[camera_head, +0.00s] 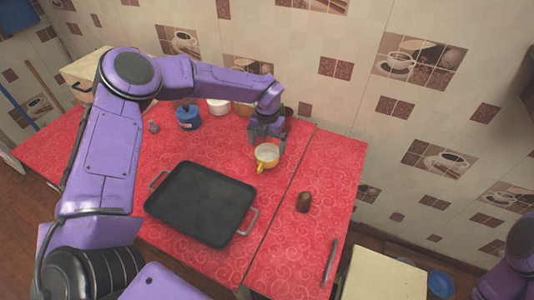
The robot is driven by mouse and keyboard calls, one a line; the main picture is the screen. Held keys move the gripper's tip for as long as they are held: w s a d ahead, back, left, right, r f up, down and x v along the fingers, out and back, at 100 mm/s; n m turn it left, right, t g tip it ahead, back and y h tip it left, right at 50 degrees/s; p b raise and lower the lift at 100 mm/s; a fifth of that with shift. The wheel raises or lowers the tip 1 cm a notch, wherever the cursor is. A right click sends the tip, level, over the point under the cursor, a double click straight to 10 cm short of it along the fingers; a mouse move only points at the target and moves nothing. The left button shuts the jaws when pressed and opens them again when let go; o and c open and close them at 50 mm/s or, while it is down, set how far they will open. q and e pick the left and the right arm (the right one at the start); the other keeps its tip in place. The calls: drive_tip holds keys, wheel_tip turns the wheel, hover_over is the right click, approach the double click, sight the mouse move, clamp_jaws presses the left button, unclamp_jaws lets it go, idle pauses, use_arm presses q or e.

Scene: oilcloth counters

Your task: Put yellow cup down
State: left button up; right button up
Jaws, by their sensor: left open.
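The yellow cup (267,155) stands upright on the red patterned counter (170,150), with its pale inside facing up and its handle toward the front. My left gripper (267,142) is open just behind and above the cup, close to its rim. I cannot tell whether a finger touches the cup. My right gripper does not show; only part of a purple arm link is at the lower right edge.
A black tray with handles (200,203) lies in front of the cup. A blue pot (188,117) and a white container (218,106) stand at the back left. A small brown object (303,202) and a dark bar (330,262) lie at the right.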

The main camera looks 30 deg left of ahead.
use_arm(q)
wheel_tip(320, 180, up, 7)
drive_tip(key=b, duration=0.1)
